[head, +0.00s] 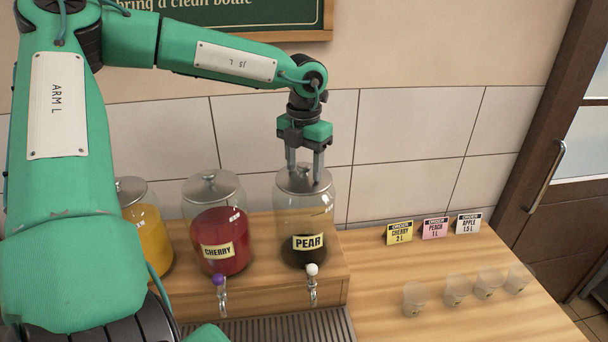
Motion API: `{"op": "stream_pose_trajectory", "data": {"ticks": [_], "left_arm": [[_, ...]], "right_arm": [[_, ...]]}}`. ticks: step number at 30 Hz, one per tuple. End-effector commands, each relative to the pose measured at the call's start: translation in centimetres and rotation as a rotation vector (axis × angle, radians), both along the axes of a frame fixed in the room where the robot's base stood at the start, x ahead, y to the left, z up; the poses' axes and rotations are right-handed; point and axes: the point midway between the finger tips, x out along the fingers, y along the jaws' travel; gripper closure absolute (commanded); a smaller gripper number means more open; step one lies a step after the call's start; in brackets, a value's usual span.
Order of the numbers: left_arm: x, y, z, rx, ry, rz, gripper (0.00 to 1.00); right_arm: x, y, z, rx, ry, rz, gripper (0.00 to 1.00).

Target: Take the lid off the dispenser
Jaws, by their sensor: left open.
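Three glass dispensers with grey metal lids stand in a row on a wooden step. The pear dispenser (303,218) is on the right, with a little dark liquid at the bottom and a white tap knob. Its lid (310,186) is on. My left gripper (305,172) points down at this lid, fingers open on either side of where the knob is; the knob is mostly hidden, and I cannot tell if they touch it. The cherry dispenser (217,235) holds red liquid and has its lid on. The dispenser with orange liquid (152,240) is partly behind my left arm. My right gripper is not in view.
Order cards for cherry (399,232), peach (434,228) and apple (467,223) stand against the wall. Several small clear cups (457,290) stand on the counter at the right. A drip grate (280,327) lies below the taps.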

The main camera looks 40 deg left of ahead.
Motion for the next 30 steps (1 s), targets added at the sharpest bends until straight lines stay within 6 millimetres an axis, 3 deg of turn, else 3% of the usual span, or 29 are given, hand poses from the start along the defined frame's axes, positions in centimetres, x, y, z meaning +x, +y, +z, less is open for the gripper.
{"op": "stream_pose_trajectory", "data": {"ticks": [2, 10, 23, 26, 30], "left_arm": [[0.0, 0.0, 0.0, 0.000, 0.000, 0.000, 0.45], [0.0, 0.0, 0.0, 0.000, 0.000, 0.000, 0.94], [0.1, 0.0, 0.9, 0.000, -0.004, 0.001, 0.95], [0.1, 0.0, 2.0, 0.001, -0.006, 0.001, 0.95], [0.1, 0.0, 5.1, 0.003, -0.008, 0.002, 0.95]], "right_arm": [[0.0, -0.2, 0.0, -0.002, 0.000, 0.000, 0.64], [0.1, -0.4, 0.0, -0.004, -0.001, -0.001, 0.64], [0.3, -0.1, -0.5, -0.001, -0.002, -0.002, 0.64], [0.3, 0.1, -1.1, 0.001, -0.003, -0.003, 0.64], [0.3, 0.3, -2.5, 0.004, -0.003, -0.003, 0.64]]}}
